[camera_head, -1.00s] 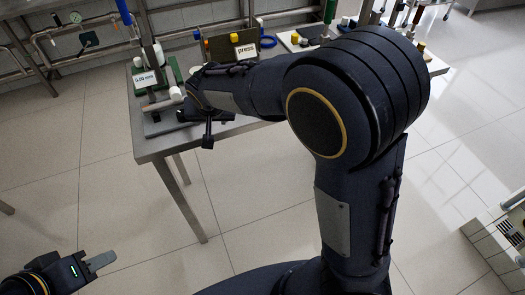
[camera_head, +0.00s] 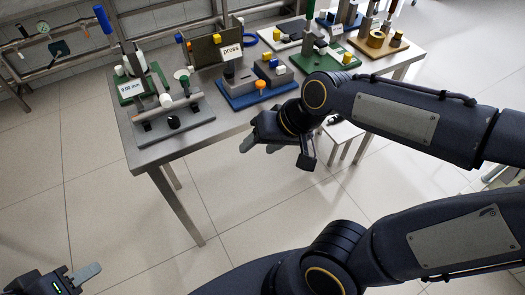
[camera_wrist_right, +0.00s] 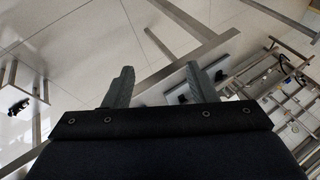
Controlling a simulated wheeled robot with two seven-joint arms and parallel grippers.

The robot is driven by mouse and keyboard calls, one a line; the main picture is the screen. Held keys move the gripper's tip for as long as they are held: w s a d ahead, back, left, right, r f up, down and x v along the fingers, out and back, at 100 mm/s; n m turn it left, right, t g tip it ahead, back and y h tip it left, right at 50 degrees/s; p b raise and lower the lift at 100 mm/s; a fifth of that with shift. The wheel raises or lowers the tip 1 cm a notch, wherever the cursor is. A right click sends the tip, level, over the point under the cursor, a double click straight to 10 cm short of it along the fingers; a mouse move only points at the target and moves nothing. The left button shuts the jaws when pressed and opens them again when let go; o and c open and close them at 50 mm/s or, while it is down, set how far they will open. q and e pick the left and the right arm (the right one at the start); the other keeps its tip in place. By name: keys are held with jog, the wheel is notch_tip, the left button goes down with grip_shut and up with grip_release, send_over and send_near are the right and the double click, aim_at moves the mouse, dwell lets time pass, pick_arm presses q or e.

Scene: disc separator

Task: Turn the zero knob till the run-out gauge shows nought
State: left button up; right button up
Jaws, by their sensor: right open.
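The gauge's white display (camera_head: 131,88) stands on the green-based fixture at the table's left end; its small print looks like 0.00 mm. A black knob (camera_head: 173,122) sits on the front of a grey base plate (camera_head: 202,119) that carries a horizontal shaft (camera_head: 170,108). I take it for the zero knob. My right gripper (camera_head: 258,146) is open and empty, to the right of the knob and apart from it, off the table's front edge. Its two spread fingers (camera_wrist_right: 160,78) show in the right wrist view. My left gripper (camera_head: 92,272) is low at the left, far from the table; its finger gap is unclear.
The steel table (camera_head: 150,158) also bears a blue-based fixture (camera_head: 257,95) with a "press" sign (camera_head: 231,51), a green-based one (camera_head: 325,66) and others further right. A blue-handled lever (camera_head: 103,20) rises above the gauge. Floor in front is clear.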

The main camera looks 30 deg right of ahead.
jog(key=shift+s+r, duration=0.15)
jog(key=shift+s, duration=0.7)
jog(key=shift+s+r, duration=0.1)
jog(key=shift+s, duration=0.75)
jog(key=shift+n+t+h, duration=0.3)
jog(key=shift+n+t, duration=0.2)
jog(key=shift+n, duration=0.1)
jog(key=s, duration=0.5)
jog(key=shift+s+f+p, duration=0.3)
jog(key=shift+f, duration=0.05)
